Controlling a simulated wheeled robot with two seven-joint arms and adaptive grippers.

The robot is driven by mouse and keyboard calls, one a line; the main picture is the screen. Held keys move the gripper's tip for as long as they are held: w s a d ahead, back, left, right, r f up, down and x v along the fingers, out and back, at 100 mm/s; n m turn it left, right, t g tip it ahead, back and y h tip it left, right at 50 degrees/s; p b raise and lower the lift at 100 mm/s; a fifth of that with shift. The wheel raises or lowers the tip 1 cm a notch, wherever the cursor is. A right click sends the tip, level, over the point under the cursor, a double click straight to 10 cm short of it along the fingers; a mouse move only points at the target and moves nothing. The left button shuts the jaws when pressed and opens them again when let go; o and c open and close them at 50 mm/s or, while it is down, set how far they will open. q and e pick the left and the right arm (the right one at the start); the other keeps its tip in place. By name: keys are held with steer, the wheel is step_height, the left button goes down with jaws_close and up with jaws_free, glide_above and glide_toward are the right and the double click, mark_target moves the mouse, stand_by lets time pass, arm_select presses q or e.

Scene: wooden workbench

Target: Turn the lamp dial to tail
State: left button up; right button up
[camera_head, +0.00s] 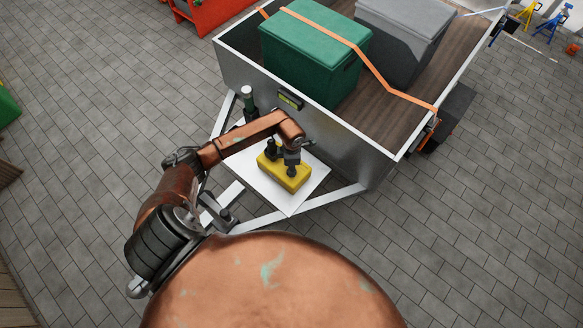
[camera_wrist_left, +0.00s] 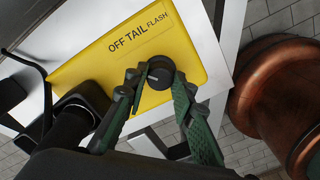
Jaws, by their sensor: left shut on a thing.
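The yellow lamp box (camera_head: 296,183) sits on a white plate (camera_head: 314,183) at the front of the trailer. In the left wrist view the box (camera_wrist_left: 95,72) carries the printed words OFF, TAIL and FLASH in a row. My left gripper (camera_wrist_left: 158,82) is shut on the dial, with a green finger on each side. In the head view my left gripper (camera_head: 291,168) reaches down onto the box and hides the dial. I cannot tell which word the dial points to. My right gripper is not in view.
A black fitting (camera_wrist_left: 88,97) stands on the box left of the dial. Paved floor (camera_head: 470,220) is clear to the right.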

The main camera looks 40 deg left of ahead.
arm_select(q)
jaws_close()
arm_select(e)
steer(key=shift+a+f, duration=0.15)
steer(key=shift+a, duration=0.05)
arm_select(q)
steer(key=shift+w+a+m+b, duration=0.1)
steer(key=shift+m+b, duration=0.45)
steer(key=shift+m, duration=0.55)
steer(key=shift+f+m+b, duration=0.1)
steer(key=shift+m+b, duration=0.25)
steer(key=shift+m, duration=0.45)
steer(key=shift+m+b, duration=0.35)
steer(key=shift+m, duration=0.35)
steer(key=shift+m+b, duration=0.5)
steer(key=shift+m, duration=0.8)
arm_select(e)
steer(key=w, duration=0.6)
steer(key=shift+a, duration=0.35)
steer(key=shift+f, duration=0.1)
arm_select(q)
steer(key=o, duration=1.1)
jaws_free()
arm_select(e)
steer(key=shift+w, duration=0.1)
